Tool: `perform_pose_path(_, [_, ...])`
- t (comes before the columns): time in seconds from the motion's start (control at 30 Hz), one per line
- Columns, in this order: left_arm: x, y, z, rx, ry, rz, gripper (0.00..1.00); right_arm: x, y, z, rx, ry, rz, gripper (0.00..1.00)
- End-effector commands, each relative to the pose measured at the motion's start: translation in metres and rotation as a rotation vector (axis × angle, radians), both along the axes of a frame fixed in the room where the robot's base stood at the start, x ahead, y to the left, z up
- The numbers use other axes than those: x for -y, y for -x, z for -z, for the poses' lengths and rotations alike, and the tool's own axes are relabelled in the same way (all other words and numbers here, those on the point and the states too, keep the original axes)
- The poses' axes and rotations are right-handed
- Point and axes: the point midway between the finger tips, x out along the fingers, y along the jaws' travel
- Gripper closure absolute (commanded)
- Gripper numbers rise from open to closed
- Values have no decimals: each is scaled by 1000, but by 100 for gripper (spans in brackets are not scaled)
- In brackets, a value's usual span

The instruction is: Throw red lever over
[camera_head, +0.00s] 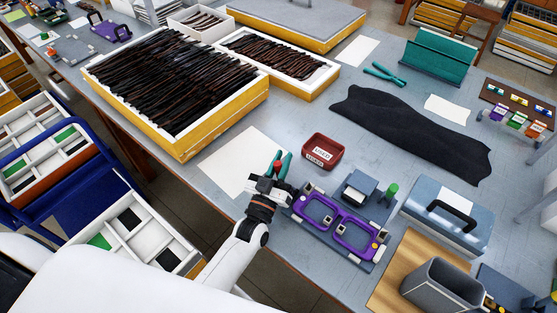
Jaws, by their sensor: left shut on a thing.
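A purple eyeglass frame (337,228) lies on a dark fixture (318,249) at the front of the bench. A green lever (390,191) stands upright at the fixture's back right. My left gripper (281,166) is at the fixture's left end, shut on a narrow upright red piece (273,162), which looks like the red lever. A teal part shows beside it. The wrist hides the lever's base, and I cannot tell its exact tilt. My right gripper is not in view.
A red labelled tray (323,161) stands just behind the fixture. A white sheet (238,164) lies to the left. A blue-grey case (447,211) and a grey bin (436,289) stand to the right. A crumpled black cloth (412,130) lies behind them.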

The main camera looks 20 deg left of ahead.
Motion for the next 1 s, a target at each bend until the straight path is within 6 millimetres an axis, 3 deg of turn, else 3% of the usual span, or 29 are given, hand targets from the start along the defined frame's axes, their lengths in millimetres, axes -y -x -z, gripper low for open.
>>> perform_pose_path(0.53, [2,1,0,8,-23,0,100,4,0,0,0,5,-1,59])
perform_pose_path(0.57, [2,1,0,8,-23,0,76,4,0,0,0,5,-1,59])
perform_pose_path(0.67, [2,1,0,8,-23,0,60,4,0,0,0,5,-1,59])
perform_pose_path(1.0, [1,4,2,6,-22,0,59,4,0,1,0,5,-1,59])
